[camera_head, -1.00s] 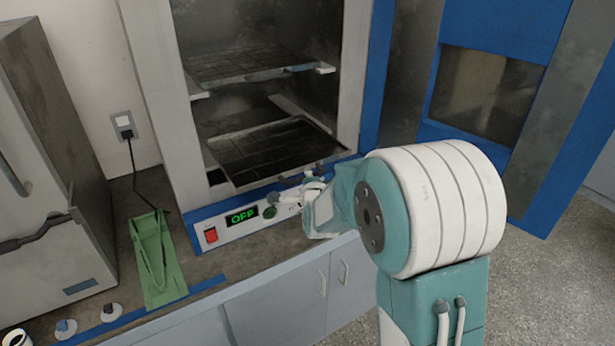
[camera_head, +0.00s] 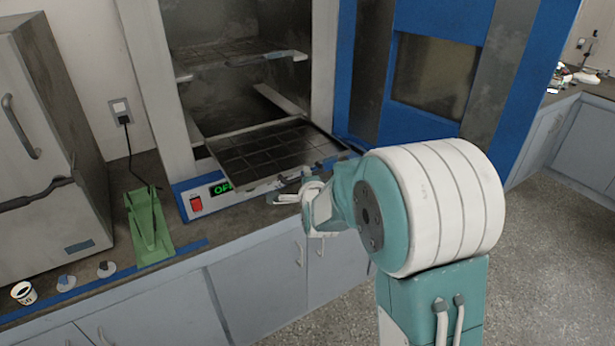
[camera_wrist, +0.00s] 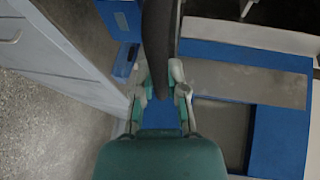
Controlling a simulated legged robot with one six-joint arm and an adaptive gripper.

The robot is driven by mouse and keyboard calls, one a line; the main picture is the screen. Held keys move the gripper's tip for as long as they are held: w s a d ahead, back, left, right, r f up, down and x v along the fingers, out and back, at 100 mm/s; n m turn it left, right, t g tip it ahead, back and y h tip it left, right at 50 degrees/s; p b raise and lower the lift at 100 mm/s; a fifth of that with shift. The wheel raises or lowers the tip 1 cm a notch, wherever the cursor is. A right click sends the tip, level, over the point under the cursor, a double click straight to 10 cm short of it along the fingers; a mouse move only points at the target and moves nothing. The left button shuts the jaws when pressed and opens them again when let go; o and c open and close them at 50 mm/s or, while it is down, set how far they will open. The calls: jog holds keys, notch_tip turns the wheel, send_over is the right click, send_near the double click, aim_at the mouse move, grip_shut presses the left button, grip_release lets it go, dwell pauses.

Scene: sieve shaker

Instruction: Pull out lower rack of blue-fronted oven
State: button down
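The blue-fronted oven (camera_head: 182,192) stands on the counter with its door (camera_head: 485,65) swung open to the right. Its lower rack (camera_head: 270,150), a dark gridded tray, sticks partly out of the oven, over the control panel. My gripper (camera_head: 297,192) is at the rack's front edge; my arm hides part of the contact. In the wrist view, my gripper (camera_wrist: 158,88) has its fingers closed around a dark bar (camera_wrist: 157,45), which appears to be the rack's handle. The upper rack (camera_head: 232,58) is inside the oven.
A green holder (camera_head: 150,228) stands on the counter left of the oven, beside a grey appliance (camera_head: 45,130). A small cup (camera_head: 24,293) and two small knobs lie near the counter's front. Cabinets (camera_head: 262,285) are below; open floor lies to the right.

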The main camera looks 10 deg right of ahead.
jog(key=c, duration=0.7)
grip_release()
jog(key=shift+f, duration=0.35)
jog(key=shift+r, duration=0.1)
jog(key=shift+r, duration=0.1)
jog(key=s, duration=0.4)
jog(key=s+r, duration=0.1)
jog(key=s, duration=0.2)
jog(key=s+a+r, duration=0.1)
jog(key=s, duration=0.3)
jog(key=shift+s, duration=0.35)
jog(key=s+r+n+g, duration=0.1)
jog(key=s+n+g, duration=0.2)
jog(key=s+n, duration=0.3)
jog(key=s+r+n+g+y, duration=0.1)
jog(key=s+n+g, duration=0.3)
jog(key=s, duration=0.6)
jog(key=s+r+n+g, duration=0.2)
jog(key=s+n+g, duration=0.1)
jog(key=s+n, duration=0.5)
jog(key=shift+s+d, duration=0.2)
jog(key=shift+s, duration=0.4)
